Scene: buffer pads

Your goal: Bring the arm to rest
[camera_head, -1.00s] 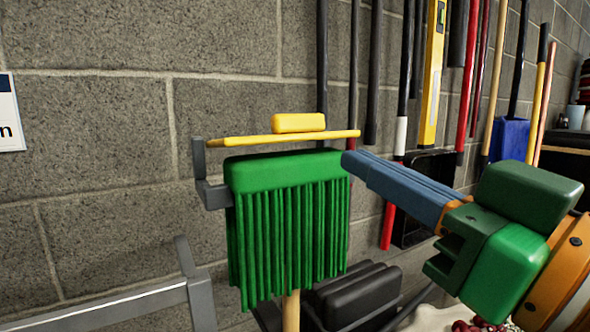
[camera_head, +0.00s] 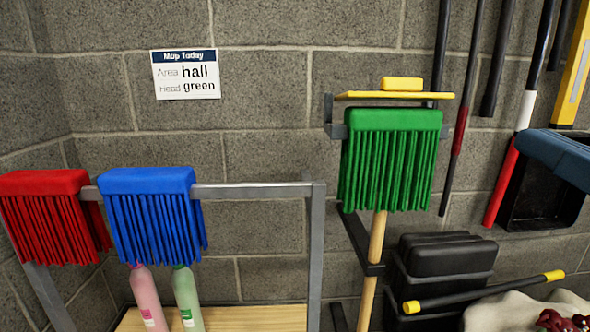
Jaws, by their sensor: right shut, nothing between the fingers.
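The green mop head sits upright on a wooden handle (camera_head: 372,265) at a grey wall bracket (camera_head: 330,110). A yellow plate (camera_head: 370,96) with a small yellow block (camera_head: 402,84) lies above it. My left gripper is not in view.
A red mop head (camera_head: 45,190) and a blue mop head (camera_head: 150,185) hang on a grey rail (camera_head: 255,190), with two bottles below. A wall sign (camera_head: 185,74) reads "hall" and "green". Black pads (camera_head: 445,255) and a yellow-ended bar (camera_head: 490,290) are lower right.

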